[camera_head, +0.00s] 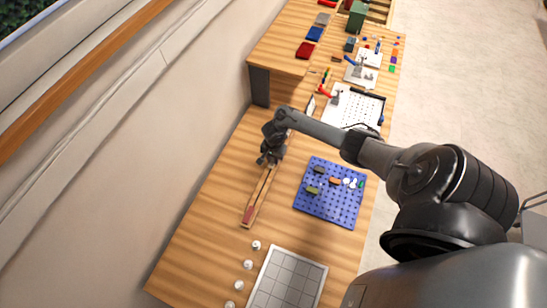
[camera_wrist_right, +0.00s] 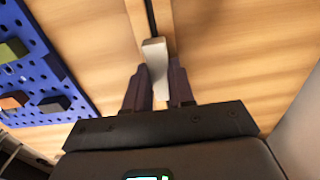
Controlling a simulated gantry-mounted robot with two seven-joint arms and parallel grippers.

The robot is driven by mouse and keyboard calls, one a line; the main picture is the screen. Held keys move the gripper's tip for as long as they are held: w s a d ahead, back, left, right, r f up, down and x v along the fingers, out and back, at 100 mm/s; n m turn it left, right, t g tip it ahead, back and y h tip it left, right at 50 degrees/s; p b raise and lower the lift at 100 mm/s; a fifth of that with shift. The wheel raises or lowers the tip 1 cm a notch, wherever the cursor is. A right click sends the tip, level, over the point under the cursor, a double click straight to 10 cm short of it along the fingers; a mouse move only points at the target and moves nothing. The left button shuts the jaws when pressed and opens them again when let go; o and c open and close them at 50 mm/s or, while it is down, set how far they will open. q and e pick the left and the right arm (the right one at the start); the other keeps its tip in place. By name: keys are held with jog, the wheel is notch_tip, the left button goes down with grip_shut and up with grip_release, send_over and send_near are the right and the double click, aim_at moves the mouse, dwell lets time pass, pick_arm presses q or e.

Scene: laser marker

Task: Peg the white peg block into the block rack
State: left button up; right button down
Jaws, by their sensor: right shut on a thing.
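My right gripper (camera_head: 268,159) is over the upper part of a long wooden rack (camera_head: 259,201) with a dark groove, which I take to be the block rack. It is shut on the white peg block (camera_wrist_right: 156,68), which stands up between the two dark fingers (camera_wrist_right: 158,90) in the wrist view. In that view the block's far end overlaps the rack's dark groove (camera_wrist_right: 150,14). I cannot tell whether the block touches the rack. The white block is hidden by the gripper in the head view. My left gripper is not in view.
A blue pegboard (camera_head: 325,210) with several small blocks and white pegs lies to the right of the rack. A red piece (camera_head: 247,215) sits at the rack's near end. Several white pieces (camera_head: 248,264) stand beside a grey gridded tray (camera_head: 271,259). Bare table lies left of the rack.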

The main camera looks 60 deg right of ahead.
jog(key=shift+f, duration=0.15)
dwell(0.6)
jog(key=shift+f, duration=0.5)
jog(key=c, duration=0.9)
grip_release()
jog(key=shift+r, duration=0.6)
notch_tip(320, 180, up, 10)
jog(key=p, duration=0.3)
jog(key=shift+f, duration=0.15)
